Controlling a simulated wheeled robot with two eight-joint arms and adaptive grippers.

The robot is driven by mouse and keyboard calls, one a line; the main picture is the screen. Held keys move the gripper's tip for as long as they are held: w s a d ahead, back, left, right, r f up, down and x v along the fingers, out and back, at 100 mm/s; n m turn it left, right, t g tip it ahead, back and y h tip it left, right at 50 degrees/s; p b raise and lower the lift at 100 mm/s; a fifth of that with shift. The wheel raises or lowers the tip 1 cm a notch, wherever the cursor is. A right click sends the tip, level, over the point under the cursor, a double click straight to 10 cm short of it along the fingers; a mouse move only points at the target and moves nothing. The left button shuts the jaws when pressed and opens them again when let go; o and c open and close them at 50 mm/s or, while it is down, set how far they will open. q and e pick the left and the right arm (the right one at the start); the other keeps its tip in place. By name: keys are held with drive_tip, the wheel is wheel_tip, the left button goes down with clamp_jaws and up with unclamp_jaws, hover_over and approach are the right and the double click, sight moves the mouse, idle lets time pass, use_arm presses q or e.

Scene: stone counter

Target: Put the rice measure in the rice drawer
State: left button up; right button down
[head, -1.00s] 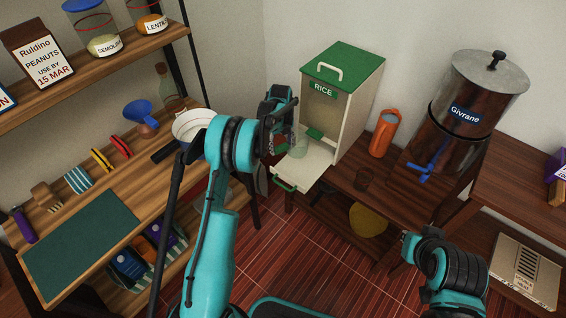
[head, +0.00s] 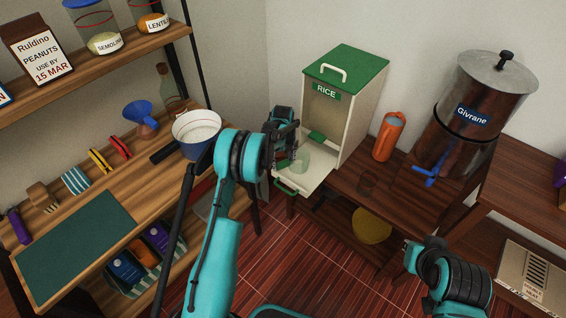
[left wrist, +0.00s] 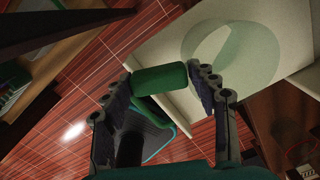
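The rice dispenser (head: 345,95) has a green lid, and its pale drawer (head: 312,180) is pulled out at the bottom. The rice measure (head: 301,160), a translucent green cup, is in the drawer; it also shows in the left wrist view (left wrist: 232,52) as a pale green ring. My left gripper (head: 290,158) is just left of the measure, over the drawer's front edge. In the left wrist view its fingers (left wrist: 160,78) are apart, with the green drawer handle (left wrist: 160,79) showing between them; contact is unclear. My right gripper (head: 412,256) is low at the right, fingers unclear.
A white-filled pan (head: 197,128) stands on the wooden shelf at left. Red floor is open below the drawer.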

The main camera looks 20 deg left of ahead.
use_arm(q)
drive_tip(key=shift+o, duration=1.1)
drive_tip(key=shift+r, duration=0.2)
drive_tip(key=s+d+r+n+t+p, duration=0.1)
drive_tip(key=s+r+n+p, duration=0.15)
drive_tip(key=r, duration=0.95)
drive_tip(key=s+d+r+n+t+p, duration=0.1)
drive_tip(key=s+r+n+p, duration=0.2)
drive_tip(key=r, duration=0.9)
drive_tip(key=s+d+r+n+t, duration=0.1)
drive_tip(key=s+r+n, duration=0.2)
drive_tip(key=s+n, duration=0.3)
drive_tip(key=s+d+r+n+t+b, duration=0.1)
drive_tip(key=s+d+r+n, duration=0.2)
drive_tip(key=s, duration=0.4)
drive_tip(key=s+r+n+t, duration=0.1)
drive_tip(key=s+r+n, duration=0.35)
drive_tip(key=s, duration=0.25)
drive_tip(key=s+d+f+n+t, duration=0.1)
drive_tip(key=s+f+n+t, duration=0.1)
drive_tip(key=s+f+n, duration=0.2)
drive_tip(key=s+n, duration=0.3)
drive_tip(key=s, duration=0.2)
drive_tip(key=shift+s+d+n, duration=0.2)
drive_tip(key=shift+d+n, duration=0.1)
